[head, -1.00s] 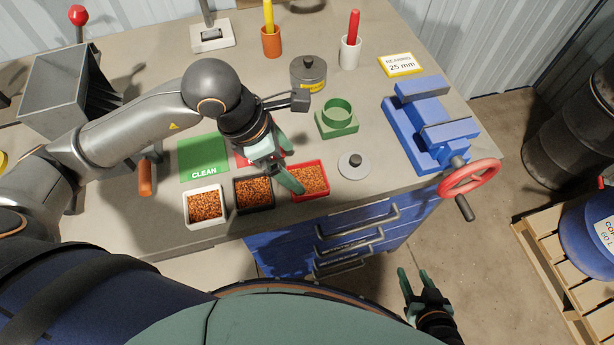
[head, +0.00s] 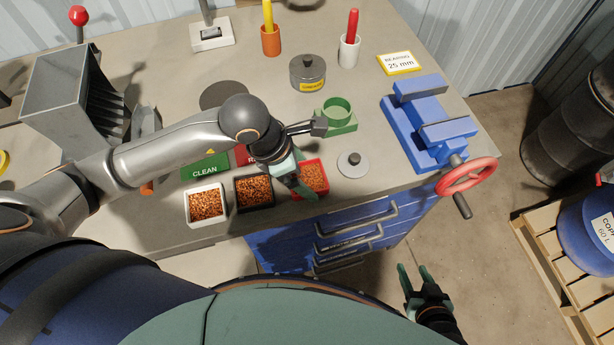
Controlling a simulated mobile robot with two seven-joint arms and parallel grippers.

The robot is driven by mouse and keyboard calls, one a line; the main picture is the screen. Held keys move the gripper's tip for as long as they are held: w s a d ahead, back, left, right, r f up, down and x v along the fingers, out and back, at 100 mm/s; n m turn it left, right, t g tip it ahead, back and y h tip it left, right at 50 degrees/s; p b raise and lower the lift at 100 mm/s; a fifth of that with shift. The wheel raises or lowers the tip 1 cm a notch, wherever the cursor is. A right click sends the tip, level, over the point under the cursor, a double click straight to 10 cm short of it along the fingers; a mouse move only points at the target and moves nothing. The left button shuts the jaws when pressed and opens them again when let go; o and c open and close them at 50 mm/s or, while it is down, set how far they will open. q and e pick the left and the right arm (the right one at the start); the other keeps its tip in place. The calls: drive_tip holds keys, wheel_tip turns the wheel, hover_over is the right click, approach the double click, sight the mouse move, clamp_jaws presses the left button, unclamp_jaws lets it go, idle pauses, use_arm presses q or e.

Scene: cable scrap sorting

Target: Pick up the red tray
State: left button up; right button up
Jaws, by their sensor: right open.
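The red tray (head: 326,176), filled with orange-brown granules, sits near the bench's front edge at the right end of a row of three trays. My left gripper (head: 304,178) is over its left side, fingers pointing down and apart. One finger is near the tray's back left corner and the other near its front left. The fingers and hand hide the tray's left part, and I cannot tell whether they touch it. My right gripper (head: 415,280) is open and empty, low in front of the bench, far from the tray.
A black tray (head: 254,208) and a white tray (head: 207,222) stand left of the red one. A grey knobbed lid (head: 353,165) lies close to its right. A green fixture (head: 337,115) and a blue vise (head: 432,125) stand farther right.

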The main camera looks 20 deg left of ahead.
use_arm(q)
drive_tip(key=c, duration=0.8)
drive_tip(key=shift+r, duration=0.15)
drive_tip(key=shift+c, duration=0.2)
